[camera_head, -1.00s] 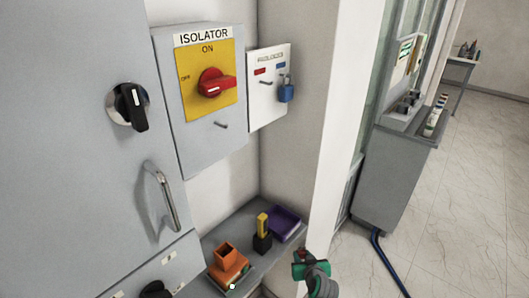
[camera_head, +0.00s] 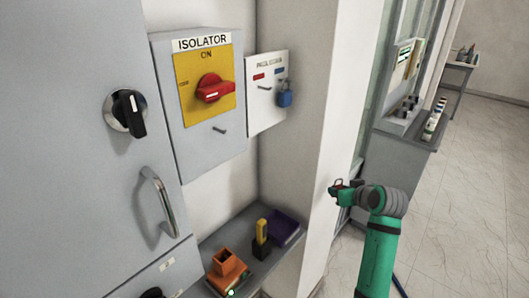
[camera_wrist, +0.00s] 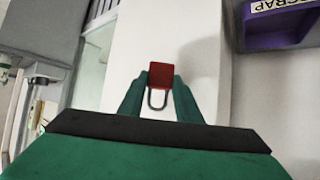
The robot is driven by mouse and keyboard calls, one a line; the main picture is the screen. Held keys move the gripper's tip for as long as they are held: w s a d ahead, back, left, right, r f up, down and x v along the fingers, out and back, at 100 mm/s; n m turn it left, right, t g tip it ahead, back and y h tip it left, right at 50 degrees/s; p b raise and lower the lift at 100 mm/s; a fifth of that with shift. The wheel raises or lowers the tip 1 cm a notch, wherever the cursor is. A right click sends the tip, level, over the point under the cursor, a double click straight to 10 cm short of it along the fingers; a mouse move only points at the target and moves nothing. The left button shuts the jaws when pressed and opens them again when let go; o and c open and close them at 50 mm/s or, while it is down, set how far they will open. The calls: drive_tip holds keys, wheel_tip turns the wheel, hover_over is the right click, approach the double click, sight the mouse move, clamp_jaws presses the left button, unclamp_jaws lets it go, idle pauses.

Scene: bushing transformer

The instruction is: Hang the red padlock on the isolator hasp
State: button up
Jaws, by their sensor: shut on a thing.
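My gripper (camera_head: 338,190) is at the right of the head view, in front of the white wall edge. In the wrist view my gripper (camera_wrist: 159,90) is shut on the red padlock (camera_wrist: 161,73). The padlock's grey shackle (camera_wrist: 157,100) shows between the fingers, towards the palm. The isolator box (camera_head: 200,140) hangs on the wall at the left, away from my gripper. It has a yellow plate with a red rotary handle (camera_head: 212,89) beside ON. A small grey peg (camera_head: 219,129), perhaps the hasp, sticks out below the plate.
A padlock board (camera_head: 262,110) with a blue padlock (camera_head: 285,96) is right of the isolator. A shelf below holds an orange holder (camera_head: 225,268), a yellow-and-black tool (camera_head: 261,238) and a purple bin (camera_head: 286,227). A cabinet handle (camera_head: 163,203) juts out at left.

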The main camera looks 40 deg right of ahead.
drive_tip(key=a+r+n+y, duration=0.1)
drive_tip(key=a+r, duration=0.2)
drive_tip(key=r, duration=0.5)
drive_tip(key=a+r+n+t+y, duration=0.1)
drive_tip(key=a+r, duration=0.2)
drive_tip(key=r, duration=0.6)
drive_tip(key=a+r+n+y, duration=0.15)
drive_tip(key=a+r, duration=0.25)
drive_tip(key=r, duration=0.4)
drive_tip(key=a+r+n+y, duration=0.2)
drive_tip(key=a+r, duration=0.1)
drive_tip(key=a, duration=1)
drive_tip(key=a+r+n+y, duration=0.2)
drive_tip(key=a, duration=1)
drive_tip(key=shift+t, duration=0.4)
drive_tip(key=shift+w+a+f, duration=0.2)
drive_tip(key=shift+w+f, duration=0.05)
drive_tip(key=shift+w, duration=1.4)
drive_tip(key=shift+w+a+f, duration=0.15)
drive_tip(key=shift+w+f, duration=0.1)
drive_tip(key=shift+w, duration=1.45)
drive_tip(key=shift+w+a+f, duration=0.2)
drive_tip(key=shift+w+f, duration=0.05)
drive_tip(key=shift+w, duration=1.4)
drive_tip(key=o, duration=1.2)
